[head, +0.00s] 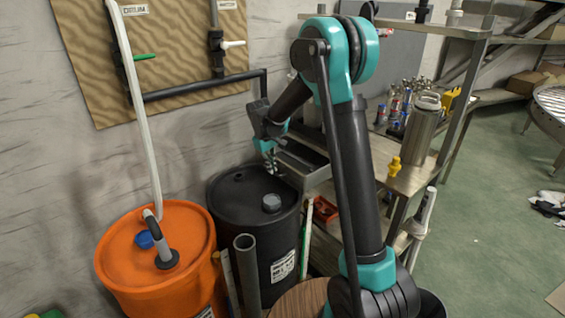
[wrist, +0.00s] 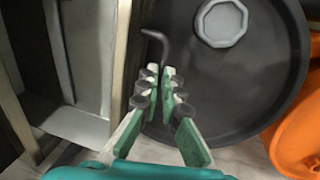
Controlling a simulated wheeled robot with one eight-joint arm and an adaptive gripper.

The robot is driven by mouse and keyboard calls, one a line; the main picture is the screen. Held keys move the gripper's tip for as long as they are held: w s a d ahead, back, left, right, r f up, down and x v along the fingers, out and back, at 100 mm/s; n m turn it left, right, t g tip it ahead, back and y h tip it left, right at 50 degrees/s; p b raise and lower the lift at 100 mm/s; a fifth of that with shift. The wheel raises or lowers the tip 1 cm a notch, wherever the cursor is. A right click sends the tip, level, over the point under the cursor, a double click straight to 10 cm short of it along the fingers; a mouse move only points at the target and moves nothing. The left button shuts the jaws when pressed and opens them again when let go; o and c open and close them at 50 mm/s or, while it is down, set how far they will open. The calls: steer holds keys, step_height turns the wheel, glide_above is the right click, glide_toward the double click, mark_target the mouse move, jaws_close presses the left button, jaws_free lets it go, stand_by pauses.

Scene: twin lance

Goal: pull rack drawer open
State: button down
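The rack drawer (head: 303,158) is a grey metal box on the rack beside the black drum. Its hollow inside shows, so it appears at least partly out. In the wrist view the drawer (wrist: 80,122) is at the left, with its pale front wall upright. A thin dark bent handle (wrist: 156,36) sticks out from that wall. My gripper (head: 269,160) is at the drawer's left end in the head view. In the wrist view my gripper's green fingers (wrist: 161,80) are close together, with the handle's end running between the tips. The contact itself is partly hidden.
A black drum (head: 232,200) stands just below my gripper, with a grey cap. An orange drum (head: 122,255) is to its left. Upright pipes (head: 246,270) stand in front. A steel flask (head: 422,130) and bottles stand on the rack top. Open floor lies at right.

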steer(key=shift+s+a+f, duration=0.1)
steer(key=shift+s+a, duration=0.75)
steer(key=shift+a, duration=0.2)
steer(key=c, duration=1.9)
jaws_free()
steer(key=r, duration=0.4)
steer(key=a+r, duration=0.1)
steer(key=r, duration=0.3)
steer(key=s+r, duration=0.1)
steer(key=r, duration=0.2)
steer(key=shift+s+a+r, duration=0.1)
steer(key=shift+a+r, duration=0.3)
